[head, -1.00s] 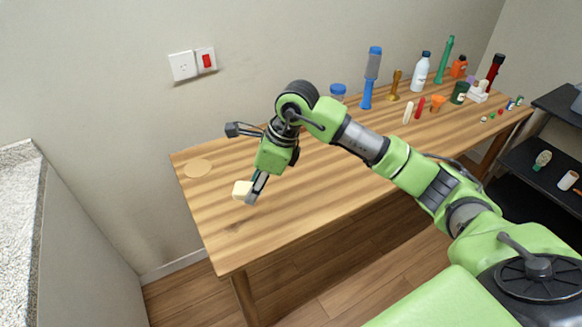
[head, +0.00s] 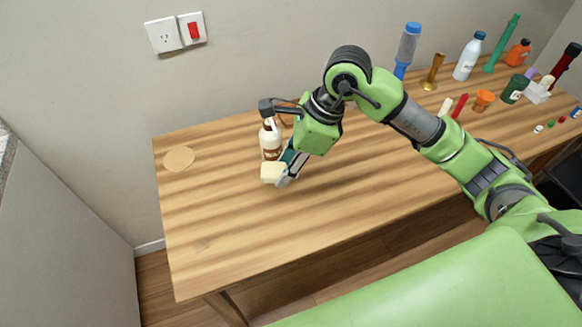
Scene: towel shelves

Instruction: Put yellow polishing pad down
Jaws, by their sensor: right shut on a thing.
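The yellow polishing pad (head: 273,173) is a small pale yellow block in the head view. My right gripper (head: 283,175) is shut on it and holds it over the left part of the wooden table (head: 225,235). I cannot tell whether the pad touches the table top. A flat, pale round disc (head: 179,158) lies on the table at its far left corner. My left gripper is not in view.
A white bottle with a brown label (head: 270,140) stands just behind the pad. Several bottles and small items, including a blue-capped bottle (head: 468,58) and an orange cup (head: 484,100), stand at the right.

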